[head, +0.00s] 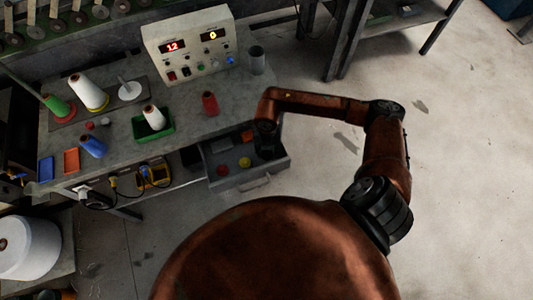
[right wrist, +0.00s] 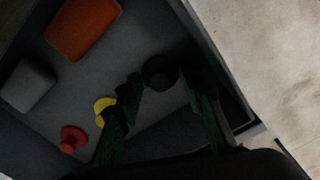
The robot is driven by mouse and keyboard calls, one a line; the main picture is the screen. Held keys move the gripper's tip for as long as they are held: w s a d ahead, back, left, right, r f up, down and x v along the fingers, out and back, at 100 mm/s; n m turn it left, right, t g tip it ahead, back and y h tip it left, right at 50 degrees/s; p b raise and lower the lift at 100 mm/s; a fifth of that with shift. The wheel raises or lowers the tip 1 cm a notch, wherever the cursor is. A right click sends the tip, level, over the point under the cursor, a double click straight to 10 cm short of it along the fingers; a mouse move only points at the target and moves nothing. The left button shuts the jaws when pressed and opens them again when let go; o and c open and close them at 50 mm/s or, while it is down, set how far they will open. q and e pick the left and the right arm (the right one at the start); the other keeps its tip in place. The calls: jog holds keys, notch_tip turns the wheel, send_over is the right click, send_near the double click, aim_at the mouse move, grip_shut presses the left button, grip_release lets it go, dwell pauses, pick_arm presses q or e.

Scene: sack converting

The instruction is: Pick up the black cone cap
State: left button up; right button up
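The black cone cap (right wrist: 160,72) lies in the open drawer and shows in the right wrist view as a dark round shape. My right gripper (right wrist: 164,88) is open, with one finger on each side of the cap; whether either finger touches it I cannot tell. In the head view my right gripper (head: 267,148) reaches down into the right part of the drawer (head: 262,176), and its arm hides the cap there. My left gripper is not in view.
The drawer also holds a yellow cap (right wrist: 104,108), a red cap (right wrist: 73,138), an orange block (right wrist: 82,27) and a grey block (right wrist: 28,86). The drawer's side wall is close to the right finger. The workbench (head: 190,140) above carries thread cones and a control box (head: 190,45).

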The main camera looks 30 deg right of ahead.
jog(key=shift+c, duration=0.3)
jog(key=c, duration=0.9)
jog(key=shift+o, duration=0.2)
jog(key=shift+r, duration=0.15)
